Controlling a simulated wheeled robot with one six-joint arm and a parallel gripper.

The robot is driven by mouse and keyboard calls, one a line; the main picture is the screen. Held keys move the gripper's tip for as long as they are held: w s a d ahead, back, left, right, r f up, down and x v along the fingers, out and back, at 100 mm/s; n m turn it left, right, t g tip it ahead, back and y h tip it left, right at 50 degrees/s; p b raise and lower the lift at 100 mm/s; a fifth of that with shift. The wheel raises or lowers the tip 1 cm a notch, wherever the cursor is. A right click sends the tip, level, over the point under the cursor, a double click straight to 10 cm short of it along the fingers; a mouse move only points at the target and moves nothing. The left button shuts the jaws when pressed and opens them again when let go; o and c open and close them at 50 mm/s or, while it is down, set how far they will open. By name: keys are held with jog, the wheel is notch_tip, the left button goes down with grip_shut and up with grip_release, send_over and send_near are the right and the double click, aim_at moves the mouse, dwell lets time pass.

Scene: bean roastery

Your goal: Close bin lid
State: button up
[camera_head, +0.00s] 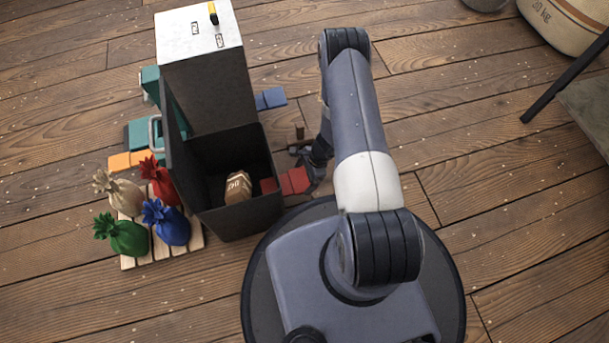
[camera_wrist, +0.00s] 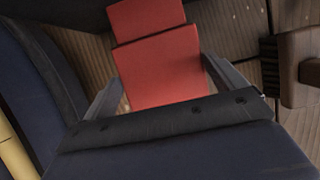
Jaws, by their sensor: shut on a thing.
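A dark open-topped bin (camera_head: 248,218) stands left of my arm, with a brown labelled bag (camera_head: 238,187) inside. A dark panel (camera_head: 174,135), which looks like the lid, stands raised along the bin's left side, so the opening is uncovered. A red two-part block (camera_head: 295,181) sticks out at the bin's right side. My gripper (camera_head: 303,172) is beside the bin, partly hidden by my arm. In the wrist view the red block (camera_wrist: 160,72) lies between my gripper's two grey fingers (camera_wrist: 165,88), which are shut on it. The lid cannot be made out in the wrist view.
A tall white-topped cabinet (camera_head: 205,80) stands behind the bin. A pallet (camera_head: 140,258) with several coloured sacks is at the left. Blue (camera_head: 270,98) and orange (camera_head: 130,160) blocks stick out nearby. A large sack (camera_head: 562,25) is at the top right.

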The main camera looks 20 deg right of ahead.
aim_at(301, 179)
jog(key=shift+d+f+b, duration=0.1)
jog(key=shift+f+b, duration=0.2)
jog(key=shift+f, duration=0.25)
jog(key=shift+r, duration=0.1)
jog(key=f, duration=0.1)
jog(key=a+f+b, duration=0.1)
jog(key=b, duration=0.1)
jog(key=shift+a+f+y, duration=0.25)
jog(key=shift+f+y, duration=0.05)
jog(key=shift+f, duration=0.1)
jog(key=shift+a+r, duration=0.1)
jog(key=shift+r, duration=0.15)
jog(key=shift+p, duration=0.3)
jog(key=shift+a, duration=0.2)
